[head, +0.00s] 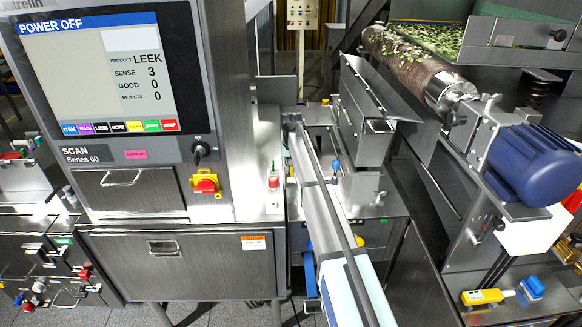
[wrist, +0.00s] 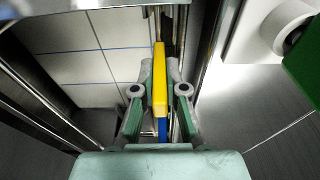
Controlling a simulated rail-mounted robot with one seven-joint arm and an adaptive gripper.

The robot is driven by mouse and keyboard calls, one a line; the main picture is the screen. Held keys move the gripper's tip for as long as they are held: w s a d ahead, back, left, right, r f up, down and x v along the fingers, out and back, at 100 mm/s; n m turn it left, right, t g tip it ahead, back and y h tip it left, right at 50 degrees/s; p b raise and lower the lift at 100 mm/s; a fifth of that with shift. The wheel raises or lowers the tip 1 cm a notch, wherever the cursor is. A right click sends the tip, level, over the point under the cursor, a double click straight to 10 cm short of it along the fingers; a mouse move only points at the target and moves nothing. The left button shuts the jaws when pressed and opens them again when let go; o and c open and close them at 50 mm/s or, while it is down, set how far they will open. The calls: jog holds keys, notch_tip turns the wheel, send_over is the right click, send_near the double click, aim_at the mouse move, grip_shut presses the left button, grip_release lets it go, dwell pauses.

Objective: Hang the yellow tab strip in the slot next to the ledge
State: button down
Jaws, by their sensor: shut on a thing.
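In the wrist view, my gripper (wrist: 160,72) is shut on a narrow yellow strip (wrist: 159,82). The strip lies between the two grey-green fingers and reaches a little beyond their tips. A blue piece (wrist: 162,130) shows below its near end; I cannot tell whether it is part of the strip. I cannot make out my gripper in the head view. Neither the slot nor the ledge can be told for certain in either view.
The scanner cabinet (head: 160,250) stands left, with its lit screen (head: 95,75). A long narrow beam (head: 320,205) runs through the middle. A blue motor (head: 535,165) and roller (head: 420,65) are at right. In the wrist view, metal rails flank tiled floor (wrist: 75,60).

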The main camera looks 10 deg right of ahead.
jog(key=c, duration=1.2)
grip_release()
jog(key=shift+o, duration=0.2)
jog(key=shift+r, duration=0.15)
jog(key=shift+r, duration=0.35)
notch_tip(320, 180, up, 11)
jog(key=s, duration=0.1)
jog(key=shift+s, duration=0.4)
